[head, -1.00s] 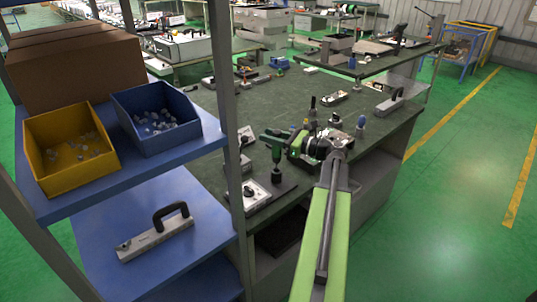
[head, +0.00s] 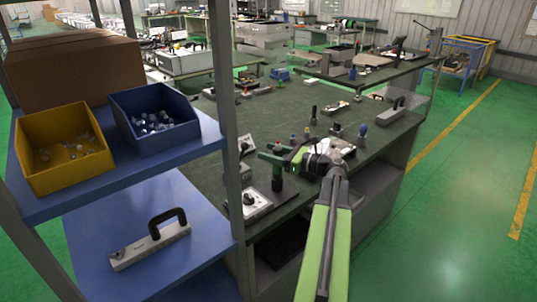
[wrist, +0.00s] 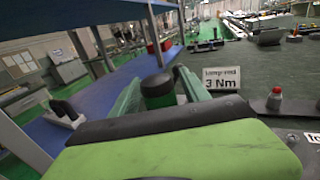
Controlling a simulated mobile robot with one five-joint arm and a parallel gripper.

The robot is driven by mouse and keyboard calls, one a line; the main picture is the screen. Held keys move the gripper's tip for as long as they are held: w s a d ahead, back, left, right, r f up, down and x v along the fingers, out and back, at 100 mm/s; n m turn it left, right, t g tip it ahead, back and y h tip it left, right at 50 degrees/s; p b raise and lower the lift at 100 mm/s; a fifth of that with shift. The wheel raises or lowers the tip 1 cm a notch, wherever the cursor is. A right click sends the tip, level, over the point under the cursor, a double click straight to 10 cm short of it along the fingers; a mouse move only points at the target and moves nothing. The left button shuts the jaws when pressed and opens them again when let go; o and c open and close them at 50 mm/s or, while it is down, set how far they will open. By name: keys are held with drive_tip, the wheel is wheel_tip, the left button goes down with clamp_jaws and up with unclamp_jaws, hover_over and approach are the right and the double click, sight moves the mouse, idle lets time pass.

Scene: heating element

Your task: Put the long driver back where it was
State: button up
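My gripper (head: 272,160) is over the left front part of the dark green workbench (head: 395,133). In the wrist view its two green fingers (wrist: 157,92) stand on both sides of a dark green driver handle with a black cap (wrist: 157,86). The gripper looks shut on this long driver, which also shows in the head view (head: 277,178), upright below the fingers. The driver's lower end is not clear, so I cannot tell whether it touches the bench. A white sign reading "3 Nm" (wrist: 221,80) stands beyond the right finger in the wrist view.
A white box with a black knob (head: 248,204) sits on the bench left of the driver. Small red-capped and blue-topped items stand behind and right. A blue shelf (head: 90,235) at left holds a yellow bin (head: 60,180), a blue bin (head: 152,150) and a handled block (head: 150,245).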

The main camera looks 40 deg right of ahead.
drive_tip(key=shift+r, duration=0.1)
drive_tip(key=v, duration=1.2)
